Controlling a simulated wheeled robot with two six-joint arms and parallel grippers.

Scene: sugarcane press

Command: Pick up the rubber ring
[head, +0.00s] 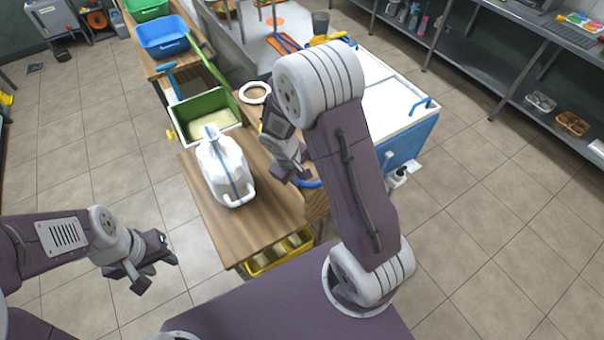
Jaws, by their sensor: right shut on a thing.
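A blue curved piece (311,183), which looks like part of the rubber ring, shows at the fingertips of my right gripper (297,177), over the right edge of the wooden table (225,232). The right gripper is shut on it; my arm hides much of the piece. My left gripper (155,272) is open and empty, over the floor left of the table, far from the ring.
A white jug (222,170) stands on the table, left of my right gripper. Behind it are a green press box (207,104) and a pale round ring-shaped item (255,92). A white-topped blue chest (400,105) stands right; yellow crate (262,268) below.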

